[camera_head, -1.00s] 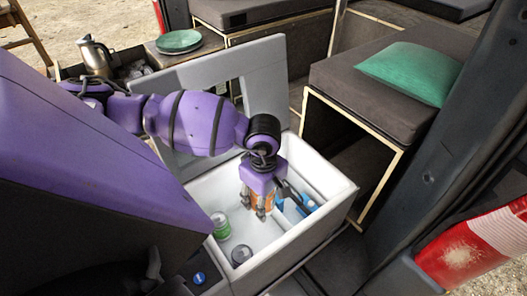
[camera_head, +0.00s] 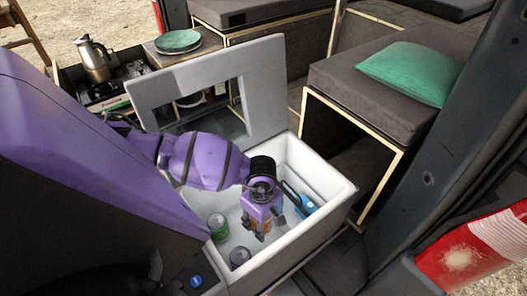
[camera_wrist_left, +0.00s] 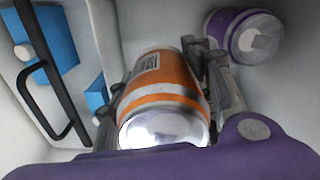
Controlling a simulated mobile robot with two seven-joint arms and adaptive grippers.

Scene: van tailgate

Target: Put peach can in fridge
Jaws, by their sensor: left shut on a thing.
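The peach can (camera_wrist_left: 165,95) is orange with a white band and a silver end, and lies between the fingers in the left wrist view. My left gripper (camera_head: 259,229) is shut on it, inside the open white fridge box (camera_head: 333,205). In the head view the gripper hides most of the can, and only a bit of orange shows. I cannot tell whether the can touches the fridge floor. My right gripper is not in view.
A green can (camera_head: 218,228) and a dark can (camera_head: 239,257) stand in the fridge, left of the gripper. Blue items (camera_head: 305,206) sit at its right side behind a divider. The grey lid (camera_head: 262,95) stands open behind.

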